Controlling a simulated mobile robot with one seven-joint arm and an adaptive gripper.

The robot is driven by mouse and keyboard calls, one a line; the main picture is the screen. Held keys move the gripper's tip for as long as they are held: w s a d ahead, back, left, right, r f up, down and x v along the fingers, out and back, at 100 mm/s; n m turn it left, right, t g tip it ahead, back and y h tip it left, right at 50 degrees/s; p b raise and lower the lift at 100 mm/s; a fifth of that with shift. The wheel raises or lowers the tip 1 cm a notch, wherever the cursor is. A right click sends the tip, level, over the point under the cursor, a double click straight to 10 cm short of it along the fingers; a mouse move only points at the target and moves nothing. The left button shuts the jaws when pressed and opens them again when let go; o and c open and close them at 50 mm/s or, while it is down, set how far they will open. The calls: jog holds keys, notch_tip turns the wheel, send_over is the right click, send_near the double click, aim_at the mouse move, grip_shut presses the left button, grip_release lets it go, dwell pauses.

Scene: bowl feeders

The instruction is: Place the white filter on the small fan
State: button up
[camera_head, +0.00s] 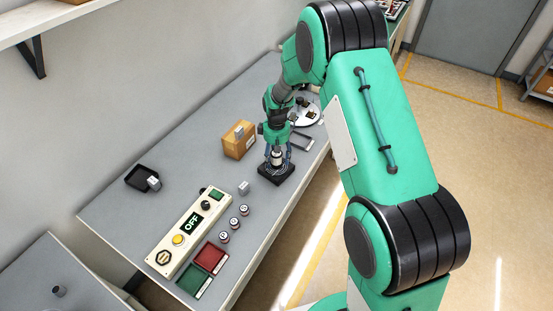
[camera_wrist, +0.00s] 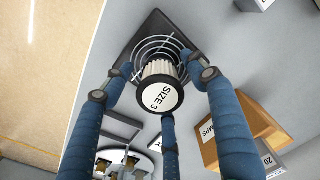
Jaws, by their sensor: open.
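The white filter (camera_wrist: 160,88), a ribbed cylinder with a "SIZE 3" label on its end, stands over the wire guard of the small fan (camera_wrist: 150,30). In the head view, the fan (camera_head: 269,177) is a dark square unit near the table's front edge, with the filter (camera_head: 277,156) above it. The filter appears to rest on the guard, but its contact is partly hidden. My gripper (camera_wrist: 155,85) has three blue fingers spread around the filter, with visible gaps. It also shows above the fan in the head view (camera_head: 277,150).
A cardboard box (camera_head: 238,146) stands just behind and left of the fan. A round white feeder (camera_head: 310,113) and an empty frame (camera_head: 303,143) are farther along. A control panel reading "OFF" (camera_head: 163,258), small cylinders (camera_head: 235,222), and red (camera_head: 208,257) and green (camera_head: 192,280) trays lie nearer.

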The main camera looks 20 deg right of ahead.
notch_tip(320, 180, up, 11)
jog(key=shift+r+p, duration=0.2)
jog(key=shift+p, duration=0.6)
jog(key=shift+r, duration=0.1)
jog(key=shift+s+r, duration=0.1)
jog(key=shift+r, duration=0.15)
jog(key=s+r+m+t, duration=0.1)
jog(key=s+r, duration=0.7)
jog(key=r, duration=0.4)
jog(key=s+r+m+t, duration=0.2)
jog(key=s+r, duration=0.6)
jog(key=r, duration=0.3)
jog(key=s+r+m+t, duration=0.1)
jog(key=s+r, duration=0.2)
jog(key=s, duration=0.9)
jog(key=s+r+m+t, duration=0.1)
jog(key=s+r, duration=0.3)
jog(key=s, duration=0.9)
jog(key=shift+d+m+t, duration=0.15)
jog(key=shift+m+t, duration=0.15)
jog(key=shift+m, duration=0.1)
